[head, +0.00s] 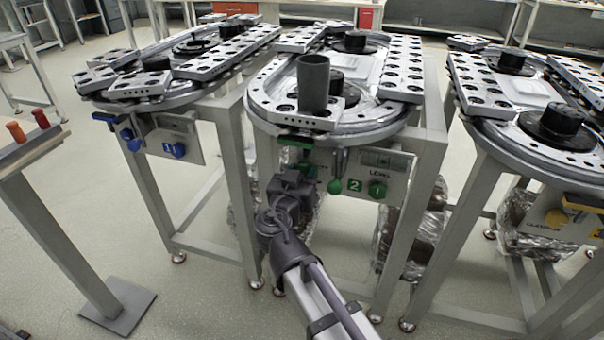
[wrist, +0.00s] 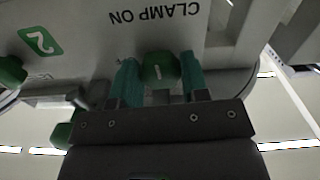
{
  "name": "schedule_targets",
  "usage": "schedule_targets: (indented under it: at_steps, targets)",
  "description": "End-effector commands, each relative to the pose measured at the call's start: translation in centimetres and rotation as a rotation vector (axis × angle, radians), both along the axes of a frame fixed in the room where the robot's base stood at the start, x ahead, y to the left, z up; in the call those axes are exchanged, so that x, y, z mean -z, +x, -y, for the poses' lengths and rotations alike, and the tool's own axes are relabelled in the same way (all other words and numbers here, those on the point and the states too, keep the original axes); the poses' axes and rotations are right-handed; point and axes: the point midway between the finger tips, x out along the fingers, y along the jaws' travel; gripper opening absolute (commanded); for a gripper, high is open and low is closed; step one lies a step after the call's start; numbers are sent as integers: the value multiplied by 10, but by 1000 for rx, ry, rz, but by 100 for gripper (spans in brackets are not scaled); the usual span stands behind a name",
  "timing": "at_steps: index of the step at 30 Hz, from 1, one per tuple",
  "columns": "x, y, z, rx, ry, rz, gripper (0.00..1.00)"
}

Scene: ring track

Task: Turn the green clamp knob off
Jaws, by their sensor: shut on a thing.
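The green clamp knob (wrist: 160,70) sits on a pale panel (wrist: 95,35) in the wrist view, with a light mark on its face. The words "CLAMP ON" appear upside down close by. My gripper (wrist: 160,84) has one teal finger on each side of the knob and is shut on it. In the head view my gripper (head: 303,170) reaches the front of the middle ring track, and the held knob is hidden or too small to tell there.
A green ball-ended lever (head: 335,187), a green "2" sign (head: 354,185) and another green knob (head: 377,188) are right of my gripper. A dark cylinder (head: 313,83) stands on the middle track (head: 385,125). Similar tracks stand left and right.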

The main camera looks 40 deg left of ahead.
Motion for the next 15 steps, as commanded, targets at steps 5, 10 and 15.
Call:
schedule_targets:
  at_steps: [5, 10, 15]
  targets:
    - [0, 0, 0, 0, -94, 29, 18]
    - [0, 0, 1, 0, -227, 69, 18]
    - [0, 0, 1, 0, -379, 117, 18]
